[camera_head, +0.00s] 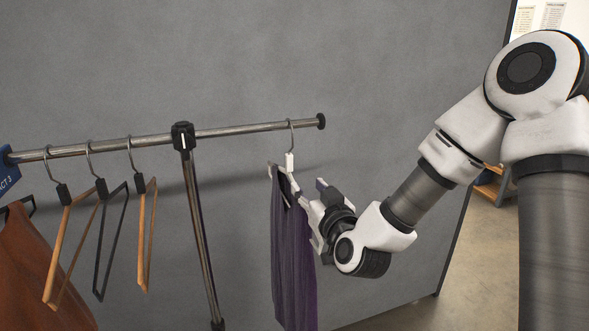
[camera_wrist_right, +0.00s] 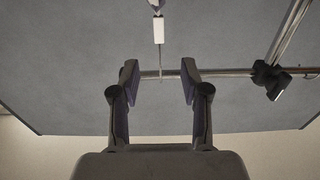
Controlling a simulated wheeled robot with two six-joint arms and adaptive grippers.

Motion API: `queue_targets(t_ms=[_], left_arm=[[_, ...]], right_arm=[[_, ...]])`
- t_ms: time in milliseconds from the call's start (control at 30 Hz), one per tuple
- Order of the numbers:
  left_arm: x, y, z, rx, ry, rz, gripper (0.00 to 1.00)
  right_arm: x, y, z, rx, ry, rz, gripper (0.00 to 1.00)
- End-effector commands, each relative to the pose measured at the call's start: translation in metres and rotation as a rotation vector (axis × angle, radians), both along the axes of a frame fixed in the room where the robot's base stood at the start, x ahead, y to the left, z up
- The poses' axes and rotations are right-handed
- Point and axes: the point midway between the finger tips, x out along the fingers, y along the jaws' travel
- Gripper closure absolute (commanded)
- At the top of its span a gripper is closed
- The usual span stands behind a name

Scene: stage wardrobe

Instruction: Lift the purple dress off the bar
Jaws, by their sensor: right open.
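The purple dress (camera_head: 293,262) hangs from a hanger with a white neck block (camera_head: 290,161) near the right end of the metal bar (camera_head: 250,129). My right gripper (camera_head: 312,203) is beside the dress's upper right edge, just below the hanger neck. In the right wrist view its jaws (camera_wrist_right: 159,80) are open, with nothing gripped between them. That view shows the white neck block (camera_wrist_right: 158,29) and thin hook beyond the fingertips, with the hook at the bar (camera_wrist_right: 225,72). The dress cloth does not show there. My left gripper is out of view.
Several empty hangers, one of them orange-brown (camera_head: 147,235), hang left of the black bar joint (camera_head: 183,137) and upright post (camera_head: 201,240). A rust-brown garment (camera_head: 35,265) hangs at far left. A grey panel (camera_head: 330,60) stands behind. The bar's right end has a black cap (camera_head: 321,121).

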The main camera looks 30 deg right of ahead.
Motion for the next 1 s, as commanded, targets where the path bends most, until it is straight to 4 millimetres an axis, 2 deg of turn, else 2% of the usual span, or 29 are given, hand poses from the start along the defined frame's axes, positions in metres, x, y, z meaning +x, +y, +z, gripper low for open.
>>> queue_targets(t_ms=[533,800,1000], left_arm=[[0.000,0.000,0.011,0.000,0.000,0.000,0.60],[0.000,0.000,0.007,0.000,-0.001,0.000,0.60],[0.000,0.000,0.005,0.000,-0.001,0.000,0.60]], right_arm=[[0.076,-0.018,0.001,-0.002,0.000,0.000,0.54],[0.114,-0.027,-0.002,-0.003,0.000,0.000,0.54],[0.135,-0.033,-0.002,-0.002,-0.001,-0.001,0.54]])
